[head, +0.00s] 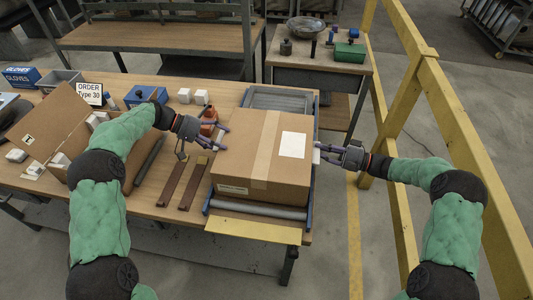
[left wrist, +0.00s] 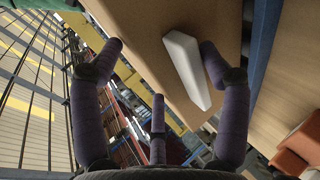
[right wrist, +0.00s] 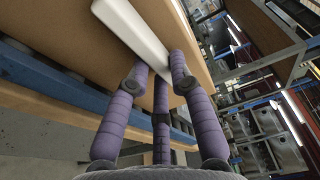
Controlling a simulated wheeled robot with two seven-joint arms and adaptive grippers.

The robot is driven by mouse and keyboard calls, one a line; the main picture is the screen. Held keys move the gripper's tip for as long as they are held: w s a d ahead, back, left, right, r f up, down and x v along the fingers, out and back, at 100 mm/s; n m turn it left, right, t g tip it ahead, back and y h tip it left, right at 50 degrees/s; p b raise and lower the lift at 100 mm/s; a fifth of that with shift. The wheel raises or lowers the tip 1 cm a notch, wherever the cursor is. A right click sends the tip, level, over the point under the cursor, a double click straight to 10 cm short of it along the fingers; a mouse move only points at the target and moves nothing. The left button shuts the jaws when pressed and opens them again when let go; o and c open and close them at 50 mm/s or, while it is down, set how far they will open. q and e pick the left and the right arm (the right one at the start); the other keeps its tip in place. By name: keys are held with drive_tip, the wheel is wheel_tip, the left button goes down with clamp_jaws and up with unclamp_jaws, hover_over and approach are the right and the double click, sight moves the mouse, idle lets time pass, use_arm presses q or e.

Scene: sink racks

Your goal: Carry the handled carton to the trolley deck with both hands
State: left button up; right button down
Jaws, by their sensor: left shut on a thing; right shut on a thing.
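The brown handled carton (head: 255,150), with a tape strip and white label on top, sits on a roller track with blue rails (head: 310,190). A white handle shows on its side in the left wrist view (left wrist: 182,65) and another in the right wrist view (right wrist: 130,28). My left gripper (head: 222,137) is at the carton's left side, shut on that handle. My right gripper (head: 320,154) is at the right side, shut on the other handle. I cannot tell for sure which surface is the trolley deck.
An open carton (head: 50,125), an order sign (head: 90,93), a blue box (head: 146,95) and dark bars (head: 170,180) lie left of the track. A yellow railing (head: 460,140) stands to the right. A side table (head: 300,75) with bowl and green box is behind.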

use_arm(q)
drive_tip(key=shift+d+r, duration=0.1)
drive_tip(key=shift+r, duration=0.15)
drive_tip(key=shift+d+r+p, duration=0.1)
drive_tip(key=shift+r+p, duration=2.15)
drive_tip(key=shift+p, duration=0.25)
drive_tip(key=shift+s+d+f, duration=0.1)
drive_tip(key=shift+s, duration=0.05)
